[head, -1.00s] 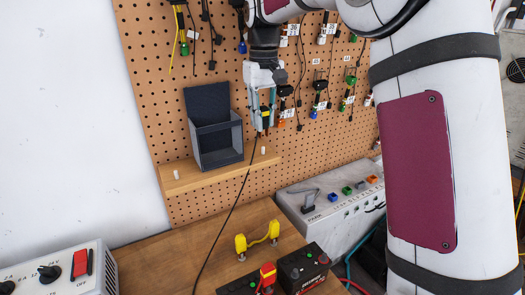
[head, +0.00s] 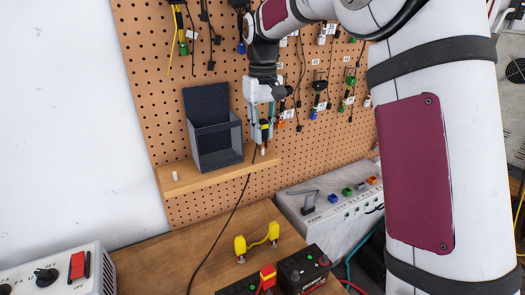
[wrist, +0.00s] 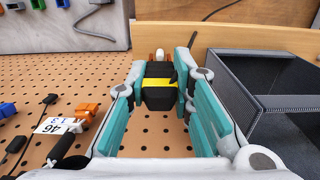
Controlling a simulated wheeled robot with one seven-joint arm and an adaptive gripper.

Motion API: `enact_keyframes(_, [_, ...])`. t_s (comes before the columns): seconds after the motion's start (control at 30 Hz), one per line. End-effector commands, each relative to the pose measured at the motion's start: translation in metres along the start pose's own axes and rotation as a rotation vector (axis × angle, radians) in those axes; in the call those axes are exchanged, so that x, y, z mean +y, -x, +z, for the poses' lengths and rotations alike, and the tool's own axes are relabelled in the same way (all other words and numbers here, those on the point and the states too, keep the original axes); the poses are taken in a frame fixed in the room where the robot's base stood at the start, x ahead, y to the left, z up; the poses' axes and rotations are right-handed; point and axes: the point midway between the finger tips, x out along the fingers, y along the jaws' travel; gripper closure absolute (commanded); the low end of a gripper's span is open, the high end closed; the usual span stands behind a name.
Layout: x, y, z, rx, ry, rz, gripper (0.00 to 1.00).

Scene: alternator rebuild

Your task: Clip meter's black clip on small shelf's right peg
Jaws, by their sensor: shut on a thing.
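My gripper (head: 261,128) is shut on the black clip (wrist: 158,88), which has a yellow band and sits between the teal finger pads in the wrist view. A black lead runs down from the clip to the bench in the head view. The small wooden shelf (head: 210,176) is fixed to the pegboard. Its right peg (head: 262,149), short and white, stands just below the clip in the head view. In the wrist view the peg tip (wrist: 160,54) shows just beyond the clip. I cannot tell whether they touch. The left peg (head: 175,176) is bare.
A dark open box (head: 217,140) stands on the shelf, left of my gripper. Leads hang on the pegboard (head: 150,70) to the right. Below are a wooden bench (head: 170,258), a yellow jumper (head: 257,240), a grey panel (head: 335,200) and a switch box (head: 60,275).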

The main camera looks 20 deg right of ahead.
Motion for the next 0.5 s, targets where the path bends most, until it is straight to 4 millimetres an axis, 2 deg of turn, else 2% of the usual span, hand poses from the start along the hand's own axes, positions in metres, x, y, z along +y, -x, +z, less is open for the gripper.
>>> enact_keyframes(0.2, [-0.0001,-0.0092,0.0003,-0.001,0.000,0.000,0.92])
enact_keyframes(0.47, [-0.0001,-0.0098,0.0002,0.000,0.000,0.000,0.92])
enact_keyframes(0.5, [-0.0001,-0.0098,0.0002,0.000,0.000,0.000,0.72])
